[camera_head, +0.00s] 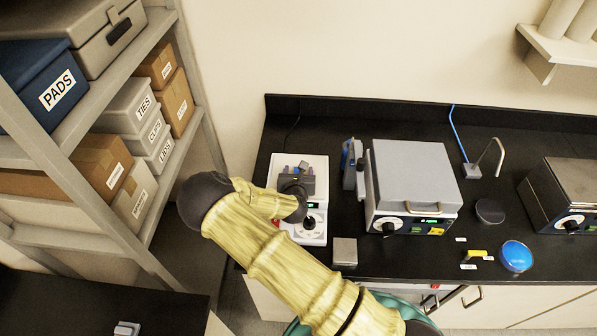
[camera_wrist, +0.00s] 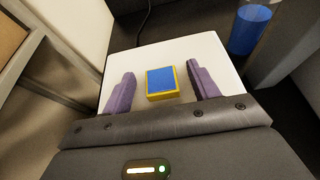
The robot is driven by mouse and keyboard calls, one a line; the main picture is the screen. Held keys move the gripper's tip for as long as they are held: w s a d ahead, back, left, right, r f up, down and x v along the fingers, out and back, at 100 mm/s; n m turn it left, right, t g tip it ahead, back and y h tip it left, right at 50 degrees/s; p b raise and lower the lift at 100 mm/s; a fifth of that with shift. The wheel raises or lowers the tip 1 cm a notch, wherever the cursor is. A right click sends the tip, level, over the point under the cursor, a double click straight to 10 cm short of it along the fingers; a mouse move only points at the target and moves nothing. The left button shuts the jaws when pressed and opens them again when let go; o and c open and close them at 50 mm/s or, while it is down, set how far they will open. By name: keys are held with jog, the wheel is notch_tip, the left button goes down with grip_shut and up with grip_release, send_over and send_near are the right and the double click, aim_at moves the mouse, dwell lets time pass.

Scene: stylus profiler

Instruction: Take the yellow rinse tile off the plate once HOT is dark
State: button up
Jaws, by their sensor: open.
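A square tile (camera_wrist: 162,83) with a blue top and yellow sides lies flat on the white plate (camera_wrist: 203,47) in the wrist view. My gripper (camera_wrist: 160,82) is open, with one purple finger on each side of the tile and a gap on both sides. The unit's front shows a dial, a small green display and a red patch (camera_head: 275,223) partly behind my arm. No HOT label can be read.
A grey lidded instrument (camera_head: 410,170) and a blue object (camera_head: 350,155) stand right of the unit. A small grey block (camera_head: 345,251) lies in front. A blue round dish (camera_head: 516,257) is farther right. A loaded shelf rack (camera_head: 190,80) stands at left.

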jog(key=c, duration=1.1)
jog(key=shift+r, duration=0.1)
notch_tip(320, 180, up, 10)
jog(key=b, duration=0.3)
